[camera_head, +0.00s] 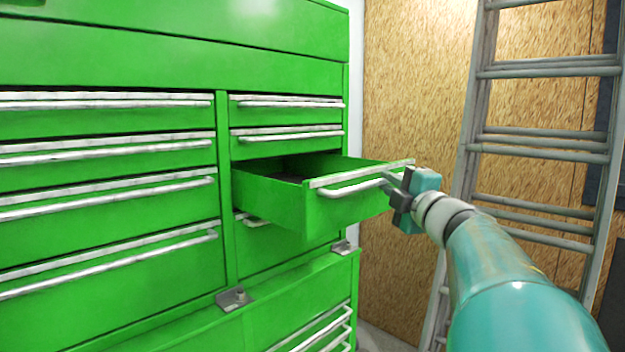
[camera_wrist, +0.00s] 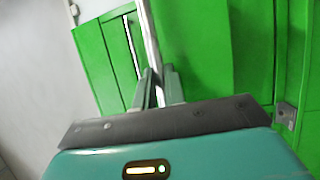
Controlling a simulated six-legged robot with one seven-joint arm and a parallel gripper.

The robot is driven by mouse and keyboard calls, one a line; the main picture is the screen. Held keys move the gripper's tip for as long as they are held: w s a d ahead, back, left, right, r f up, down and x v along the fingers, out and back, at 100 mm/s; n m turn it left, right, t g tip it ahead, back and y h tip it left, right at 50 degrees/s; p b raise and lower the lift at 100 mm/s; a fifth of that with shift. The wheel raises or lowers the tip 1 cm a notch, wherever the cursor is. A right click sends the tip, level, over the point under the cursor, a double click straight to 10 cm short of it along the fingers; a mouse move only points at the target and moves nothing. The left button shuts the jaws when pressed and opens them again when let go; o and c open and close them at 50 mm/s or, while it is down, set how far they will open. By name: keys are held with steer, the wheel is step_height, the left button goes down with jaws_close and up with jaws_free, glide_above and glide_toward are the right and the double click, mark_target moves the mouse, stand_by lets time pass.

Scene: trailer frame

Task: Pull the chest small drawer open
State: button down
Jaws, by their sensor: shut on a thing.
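The green tool chest (camera_head: 110,60) fills the left of the head view. One small drawer (camera_head: 345,207) in its right column is pulled well out, and its dark inside shows. My gripper (camera_head: 390,182) is shut on the right part of that drawer's silver bar handle (camera_head: 345,188). In the wrist view the handle (camera_wrist: 150,45) runs up from between my gripper's fingers (camera_wrist: 158,90). The wrist view also shows green chest surfaces around the fingers.
Other small drawers (camera_head: 285,140) above and the wide drawers (camera_head: 105,195) at left are shut. A metal ladder (camera_head: 470,130) leans against the chipboard wall (camera_head: 415,80) at right, behind my arm. Metal latches (camera_head: 234,298) sit on the ledge below the drawers.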

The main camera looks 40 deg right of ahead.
steer(key=s, duration=0.8)
steer(key=shift+d, duration=0.3)
steer(key=c, duration=1.5)
jaws_free()
steer(key=shift+s, duration=0.15)
